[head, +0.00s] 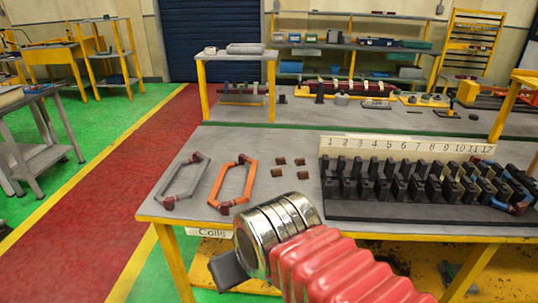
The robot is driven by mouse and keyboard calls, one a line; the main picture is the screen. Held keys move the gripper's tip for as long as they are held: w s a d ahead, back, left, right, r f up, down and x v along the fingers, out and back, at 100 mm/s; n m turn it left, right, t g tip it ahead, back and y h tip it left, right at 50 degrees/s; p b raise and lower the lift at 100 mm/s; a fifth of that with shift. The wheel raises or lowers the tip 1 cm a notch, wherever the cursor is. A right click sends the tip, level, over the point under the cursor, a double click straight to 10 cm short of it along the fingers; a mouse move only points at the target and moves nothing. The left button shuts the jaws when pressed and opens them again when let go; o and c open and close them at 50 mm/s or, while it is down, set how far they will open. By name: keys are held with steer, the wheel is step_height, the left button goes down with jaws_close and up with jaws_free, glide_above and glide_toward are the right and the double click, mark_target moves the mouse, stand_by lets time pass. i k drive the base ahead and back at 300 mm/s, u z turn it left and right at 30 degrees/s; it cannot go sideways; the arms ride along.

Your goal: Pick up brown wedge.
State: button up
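Several small brown wedges lie on the grey table top (262,210), grouped closely just left of the black numbered rack. One brown wedge (279,160) is at the back left of the group, and another brown wedge (302,175) is at the front right. My gripper (228,268) is at the bottom of the head view, in front of the table's near edge and apart from the wedges. Only a dark part of it shows beyond the chrome wrist and red bellows sleeve of my arm. Its fingers are not clear, so I cannot tell whether it is open or shut.
A grey coil (181,180) and an orange coil (233,184) lie left of the wedges. The black rack (420,209) with upright blocks and a numbered strip (410,147) fills the table's right side. Bare table top lies in front of the wedges.

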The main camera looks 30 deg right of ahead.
mark_target(281, 160)
steer(key=z, duration=0.2)
steer(key=i, duration=0.8)
steer(key=z, duration=0.75)
steer(key=i, duration=0.5)
steer(key=z, duration=0.25)
